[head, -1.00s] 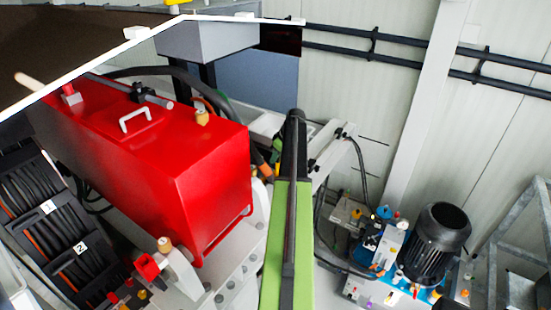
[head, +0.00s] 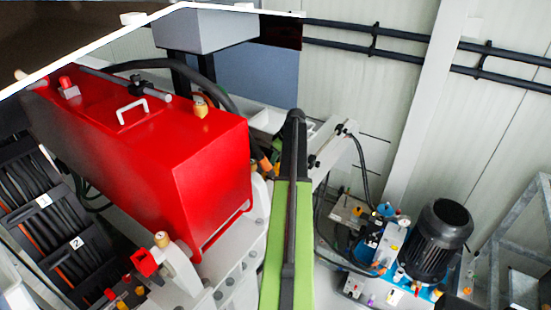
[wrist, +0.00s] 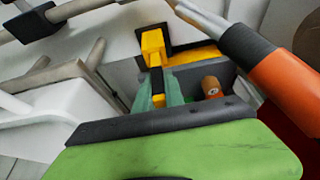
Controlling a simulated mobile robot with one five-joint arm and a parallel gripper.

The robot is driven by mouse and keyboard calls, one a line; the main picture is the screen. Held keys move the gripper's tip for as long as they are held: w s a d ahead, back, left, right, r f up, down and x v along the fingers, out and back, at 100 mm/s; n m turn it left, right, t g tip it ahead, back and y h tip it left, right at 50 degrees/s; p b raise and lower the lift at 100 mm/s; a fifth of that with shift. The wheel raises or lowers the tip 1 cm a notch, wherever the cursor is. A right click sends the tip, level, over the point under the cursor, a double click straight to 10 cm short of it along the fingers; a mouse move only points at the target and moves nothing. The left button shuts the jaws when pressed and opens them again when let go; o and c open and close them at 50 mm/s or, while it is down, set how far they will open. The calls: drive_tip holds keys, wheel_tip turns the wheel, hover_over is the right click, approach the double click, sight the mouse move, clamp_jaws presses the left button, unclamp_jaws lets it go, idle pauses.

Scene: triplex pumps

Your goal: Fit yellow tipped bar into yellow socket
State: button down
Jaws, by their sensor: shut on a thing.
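In the wrist view, my gripper (wrist: 160,98) has teal fingers closed around a slim black bar with yellow parts, the yellow tipped bar (wrist: 152,47). A yellow block shows at its far end and a small yellow patch near the fingers. Just behind and right of the block is a yellow band with black edges (wrist: 196,55), which may be the yellow socket. The block overlaps it in the picture; I cannot tell whether they touch. In the head view my green arm points away from me, and the gripper and bar are hidden beyond its end.
An orange and black cable connector (wrist: 270,65) is close on the right in the wrist view. Grey-brown rods (wrist: 50,80) and a white part lie left. In the head view a red tank (head: 150,150) stands left of my arm and a black motor (head: 437,240) right.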

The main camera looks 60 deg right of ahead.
drive_tip(key=shift+f, duration=0.25)
drive_tip(key=c, duration=1.3)
unclamp_jaws()
drive_tip(key=shift+c, duration=0.2)
drive_tip(key=p+v, duration=1.1)
drive_tip(key=v, duration=0.1)
